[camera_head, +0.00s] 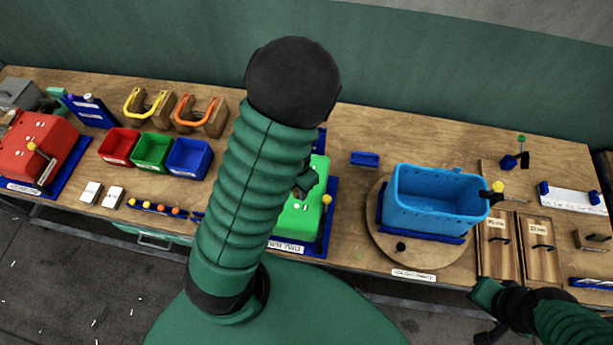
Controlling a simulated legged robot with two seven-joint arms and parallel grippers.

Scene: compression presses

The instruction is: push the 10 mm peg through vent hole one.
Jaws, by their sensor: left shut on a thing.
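My left arm rises through the middle of the head view and hides much of what lies behind it. A small dark part of my left gripper (305,182) shows past the arm's right edge, over the green press (297,222). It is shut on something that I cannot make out. A blue bin (432,206) with small holes near its rim stands on a round wooden turntable (385,252). A black piece with a yellow ball (498,186) and thin grey rod is at its right end; I cannot tell whether it is the peg or touches the bin.
A red press (38,140) and red, green and blue trays (118,146) stand at left. A green-topped piece (521,140) and two wooden panels (497,247) are at right. My right arm enters at lower right; its jaws are unclear. Bare bench lies behind the bin.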

